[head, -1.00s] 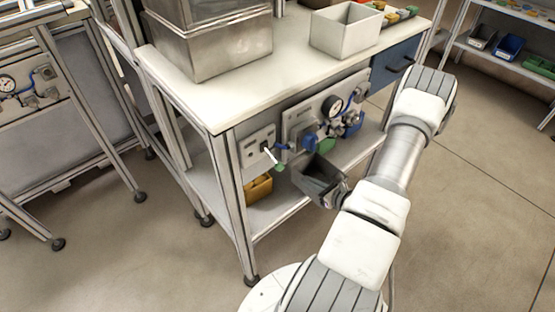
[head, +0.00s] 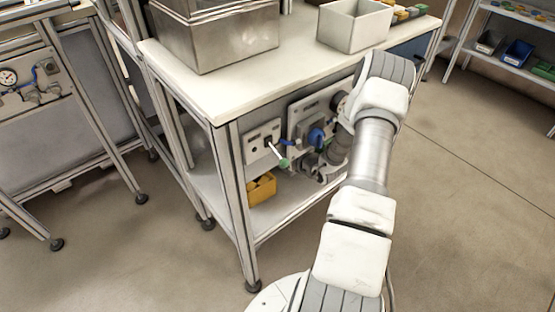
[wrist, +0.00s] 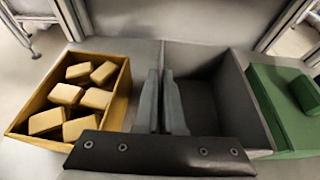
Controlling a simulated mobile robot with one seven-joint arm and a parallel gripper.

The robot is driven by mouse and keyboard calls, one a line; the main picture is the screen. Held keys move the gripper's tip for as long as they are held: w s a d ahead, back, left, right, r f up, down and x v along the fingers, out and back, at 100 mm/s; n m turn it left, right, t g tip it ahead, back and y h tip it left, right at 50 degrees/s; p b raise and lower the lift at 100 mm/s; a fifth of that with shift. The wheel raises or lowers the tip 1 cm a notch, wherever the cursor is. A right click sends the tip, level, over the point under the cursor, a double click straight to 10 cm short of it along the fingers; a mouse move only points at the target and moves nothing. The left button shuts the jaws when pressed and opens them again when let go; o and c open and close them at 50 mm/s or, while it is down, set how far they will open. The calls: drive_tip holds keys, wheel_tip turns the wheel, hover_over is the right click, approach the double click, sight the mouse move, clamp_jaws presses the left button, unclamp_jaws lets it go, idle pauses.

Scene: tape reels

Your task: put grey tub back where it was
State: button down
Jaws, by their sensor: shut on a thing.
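The grey tub (wrist: 208,105) is in the wrist view, between a yellow tub on its left and a green tub on its right. It looks empty and upright. My gripper (wrist: 161,78) is shut on its left wall, one finger on each side of it. I cannot tell whether its base touches the shelf. In the head view my arm reaches to the lower shelf of the workbench, and the grey tub cannot be made out clearly behind my wrist.
The yellow tub (wrist: 120,92) holds several tan blocks; it also shows in the head view (head: 262,190). The green tub (wrist: 275,115) is close on the right. A gauge panel (head: 300,118) and a switch box (head: 258,143) hang above the shelf, near my arm.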

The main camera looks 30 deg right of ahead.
drive_tip(key=shift+w+f+b, duration=0.15)
drive_tip(key=shift+f+b, duration=0.7)
drive_tip(key=shift+f, duration=0.9)
drive_tip(key=shift+f, duration=0.15)
drive_tip(key=c, duration=1)
unclamp_jaws()
drive_tip(key=shift+r, duration=0.25)
drive_tip(key=p+v, duration=0.3)
drive_tip(key=v, duration=0.9)
drive_tip(key=shift+f+p, duration=0.15)
drive_tip(key=shift+p, duration=0.25)
